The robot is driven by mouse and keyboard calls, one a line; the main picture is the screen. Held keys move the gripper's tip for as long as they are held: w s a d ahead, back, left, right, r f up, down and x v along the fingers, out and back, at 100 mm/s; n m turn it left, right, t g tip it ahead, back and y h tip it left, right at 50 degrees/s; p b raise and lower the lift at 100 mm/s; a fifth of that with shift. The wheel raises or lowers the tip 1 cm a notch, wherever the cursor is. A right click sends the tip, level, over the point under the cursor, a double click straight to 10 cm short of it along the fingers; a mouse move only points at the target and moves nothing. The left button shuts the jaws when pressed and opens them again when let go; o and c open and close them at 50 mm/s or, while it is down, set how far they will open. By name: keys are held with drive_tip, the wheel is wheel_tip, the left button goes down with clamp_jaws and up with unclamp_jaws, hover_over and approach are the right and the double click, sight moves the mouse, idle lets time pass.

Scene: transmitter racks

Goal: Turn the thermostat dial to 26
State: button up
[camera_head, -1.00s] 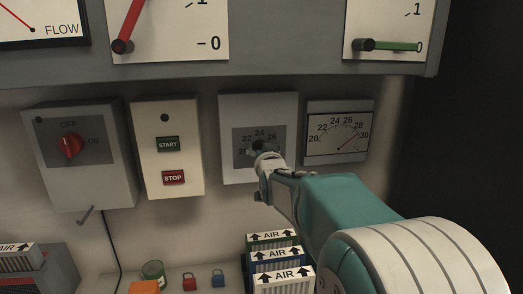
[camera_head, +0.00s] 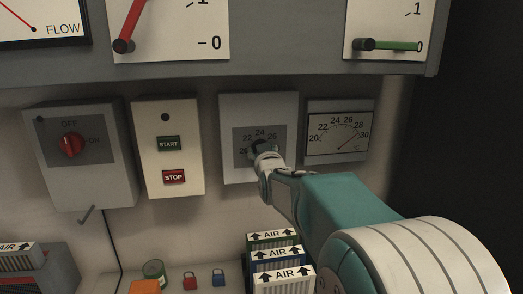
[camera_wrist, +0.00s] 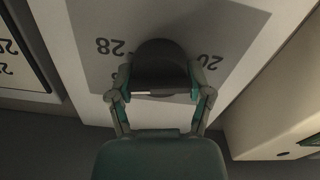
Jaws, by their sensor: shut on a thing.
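The thermostat is a pale wall box (camera_head: 232,105) with a grey scale plate, in the middle of the head view. The numbers 22, 24 and 26 show above my gripper (camera_head: 262,150), which covers most of the dial. In the wrist view the dark round dial knob (camera_wrist: 160,62) sits between the two fingers of my gripper (camera_wrist: 160,85), which are shut on it. The plate appears upside down there, with 28 left of the knob and 20 right of it. The knob's pointer and setting cannot be made out.
A temperature gauge (camera_head: 339,130) hangs just right of the thermostat. A START/STOP box (camera_head: 167,118) and an OFF/ON switch box (camera_head: 82,185) are to the left. AIR filters (camera_head: 284,279) and small padlocks (camera_head: 218,278) stand below. A grey overhang (camera_head: 280,77) with meters runs above.

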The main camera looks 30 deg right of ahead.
drive_tip(key=n, duration=0.5)
drive_tip(key=shift+a, duration=0.1)
idle(0.4)
drive_tip(key=o, duration=1.1)
drive_tip(key=shift+w+a, duration=0.1)
drive_tip(key=shift+o, duration=0.2)
drive_tip(key=v, duration=1.2)
